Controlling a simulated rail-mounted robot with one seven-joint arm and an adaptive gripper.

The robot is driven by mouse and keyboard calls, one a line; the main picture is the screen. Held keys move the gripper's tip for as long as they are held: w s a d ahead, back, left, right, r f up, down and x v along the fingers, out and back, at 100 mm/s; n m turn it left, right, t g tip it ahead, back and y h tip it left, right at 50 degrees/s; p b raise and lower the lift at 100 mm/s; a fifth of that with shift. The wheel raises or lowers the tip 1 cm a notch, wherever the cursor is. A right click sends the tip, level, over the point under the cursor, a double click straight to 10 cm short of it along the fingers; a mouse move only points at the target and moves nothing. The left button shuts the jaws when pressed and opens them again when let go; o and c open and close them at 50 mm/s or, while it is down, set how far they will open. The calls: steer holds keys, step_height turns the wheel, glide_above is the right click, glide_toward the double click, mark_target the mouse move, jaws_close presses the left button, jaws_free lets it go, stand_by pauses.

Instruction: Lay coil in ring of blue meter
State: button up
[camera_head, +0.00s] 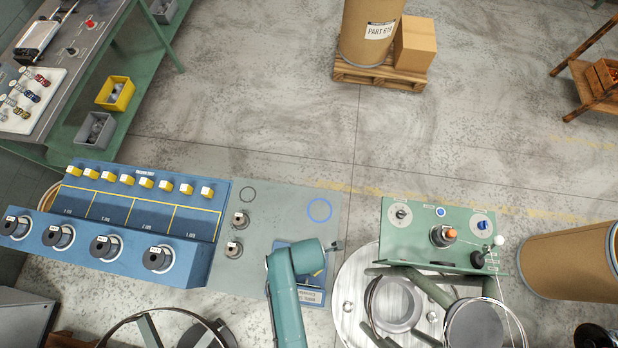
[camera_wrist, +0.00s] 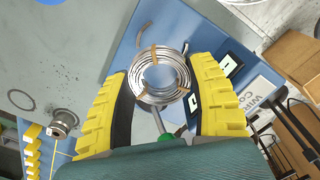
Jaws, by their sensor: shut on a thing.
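A shiny silver wire coil (camera_wrist: 139,82) with brown ties sits between the yellow ribbed fingers of my gripper (camera_wrist: 165,85) in the wrist view, with a blue surface behind it. The gripper is shut on the coil; how firmly each finger touches its rim is hard to see. In the head view my arm covers the coil and much of the gripper. A blue ring outline (camera_head: 319,210) is marked on the grey bench plate (camera_head: 280,208), a little beyond my arm's end. A smaller dark ring outline (camera_head: 248,194) lies to its left.
Two posts with dark tops (camera_head: 238,218) stand on the plate's left side, beside a blue rack (camera_head: 150,205) with yellow blocks and black spools. A green control panel (camera_head: 420,242) with knobs and a round machine plate stand to the right. The plate around the blue ring is clear.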

steer(key=shift+s+n, duration=0.15)
steer(key=shift+n, duration=0.65)
step_height(320, 180, down, 5)
steer(key=b, duration=0.5)
steer(key=shift+b, duration=0.3)
steer(key=shift+r, duration=0.1)
steer(key=shift+p, duration=0.65)
steer(key=shift+f+b, duration=1)
steer(key=shift+f, duration=0.65)
steer(key=o, duration=1.3)
